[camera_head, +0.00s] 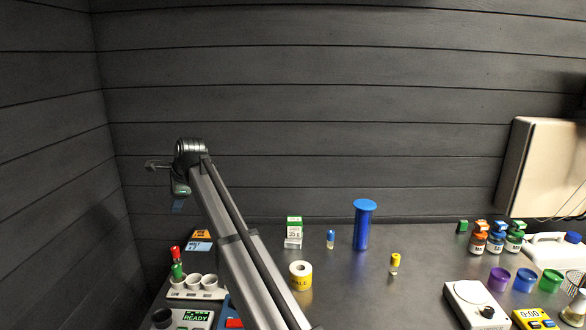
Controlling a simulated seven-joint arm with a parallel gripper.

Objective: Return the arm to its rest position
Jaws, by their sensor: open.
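My arm rises from the bottom centre of the head view and leans up and to the left. Its far end is bent over, high above the left part of the bench (330,295). My gripper (153,165) is small and dark at that end, in front of the dark wall. It is open, I see nothing held in it, and it touches nothing that I can see. My arm hides part of the bench behind it.
A rack (197,293) with red and green tubes stands at left, beside a device reading READY (197,317). Bottles (496,240), coloured cups (524,280) and instruments crowd the right.

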